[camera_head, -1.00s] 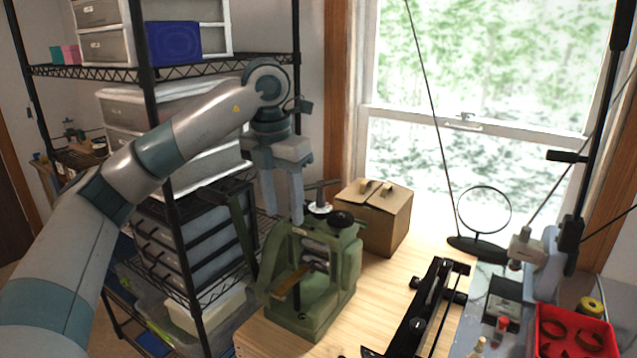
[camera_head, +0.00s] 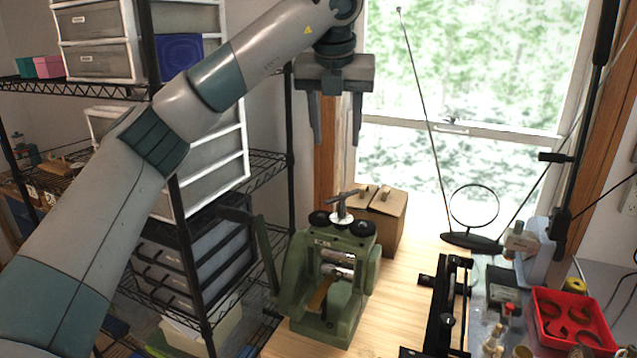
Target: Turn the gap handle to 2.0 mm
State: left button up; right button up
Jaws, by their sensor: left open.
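A green rolling mill (camera_head: 325,285) stands on the wooden bench in the head view. The gap handle (camera_head: 341,204), a metal T-shaped bar on a pale round dial, sits upright on its top between two black knobs. Any scale marks on the dial are too small to read. A strip of brown metal (camera_head: 321,293) lies at the rollers. My left gripper (camera_head: 336,138) is open and empty, fingers pointing down. It appears above the handle in the picture, apart from it. My right gripper is out of view.
A cardboard box (camera_head: 389,217) stands close behind the mill. A dark crank arm (camera_head: 262,250) rises at the mill's left, near the wire shelf. A black rail tool (camera_head: 446,306) and a red tray (camera_head: 573,318) are to the right.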

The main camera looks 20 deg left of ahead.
pick_arm(q)
jog(key=p, duration=0.7)
send_near(342, 194)
jog(key=x, duration=0.6)
jog(key=shift+w+f, duration=0.2)
jog(key=shift+f, duration=0.1)
jog(key=shift+w+f, duration=0.15)
jog(key=shift+f, duration=0.3)
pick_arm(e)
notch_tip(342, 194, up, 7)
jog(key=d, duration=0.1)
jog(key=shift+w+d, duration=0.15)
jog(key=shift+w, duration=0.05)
